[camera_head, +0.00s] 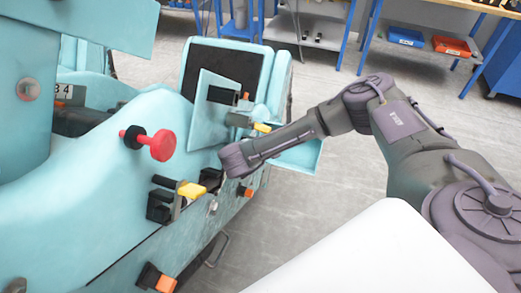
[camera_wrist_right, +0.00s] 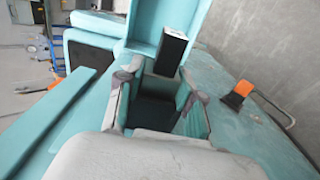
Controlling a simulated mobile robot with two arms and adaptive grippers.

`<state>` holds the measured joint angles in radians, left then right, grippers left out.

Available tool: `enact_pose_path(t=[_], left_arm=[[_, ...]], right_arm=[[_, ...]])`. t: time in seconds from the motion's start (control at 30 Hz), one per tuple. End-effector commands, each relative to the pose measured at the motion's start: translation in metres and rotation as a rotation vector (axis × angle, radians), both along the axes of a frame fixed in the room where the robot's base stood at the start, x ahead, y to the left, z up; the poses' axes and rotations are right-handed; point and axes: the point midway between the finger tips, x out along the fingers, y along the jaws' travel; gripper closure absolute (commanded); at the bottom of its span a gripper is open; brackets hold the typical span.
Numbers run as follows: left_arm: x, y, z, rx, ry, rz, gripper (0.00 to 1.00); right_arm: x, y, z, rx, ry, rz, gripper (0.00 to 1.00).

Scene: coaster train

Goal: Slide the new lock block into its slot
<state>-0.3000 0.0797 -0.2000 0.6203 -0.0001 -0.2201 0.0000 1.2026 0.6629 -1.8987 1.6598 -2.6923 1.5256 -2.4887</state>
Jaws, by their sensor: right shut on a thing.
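My right gripper (camera_head: 211,178) reaches in from the right beside the teal coaster car (camera_head: 105,215). In the right wrist view its fingers (camera_wrist_right: 160,88) stand on both sides of a dark block (camera_wrist_right: 156,108), which I take as the lock block they are shut on. Its outline is partly hidden by the gripper. A black fitting (camera_wrist_right: 171,50) stands just beyond the fingertips. In the head view, a black lock fitting (camera_head: 158,207) with a yellow handle (camera_head: 192,190) is on the car's side, left of my gripper. I cannot tell which slot matches the block. My left gripper is not in view.
A red knob (camera_head: 162,146) sticks out from the car near the gripper. Another fitting with a yellow tip (camera_head: 262,128) sits behind it. An orange-tipped black fitting (camera_head: 164,284) is lower down. Workbenches with blue (camera_head: 405,36) and red bins (camera_head: 451,46) stand behind. The floor is clear at right.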

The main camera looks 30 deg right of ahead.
Motion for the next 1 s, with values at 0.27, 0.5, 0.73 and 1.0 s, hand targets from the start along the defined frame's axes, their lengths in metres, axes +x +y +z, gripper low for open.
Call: enact_pose_path(t=[0.27,0.5,0.73,1.0], left_arm=[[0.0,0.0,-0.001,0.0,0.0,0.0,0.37],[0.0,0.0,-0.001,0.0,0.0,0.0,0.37],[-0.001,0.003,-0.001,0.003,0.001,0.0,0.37],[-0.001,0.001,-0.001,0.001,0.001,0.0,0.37]], right_arm=[[0.004,0.003,0.001,0.001,-0.003,0.002,0.42],[0.005,0.003,0.003,0.0,-0.008,0.002,0.34],[0.006,0.004,0.004,0.002,-0.01,0.003,0.34],[-0.009,0.02,0.022,0.004,-0.008,0.007,0.34]])
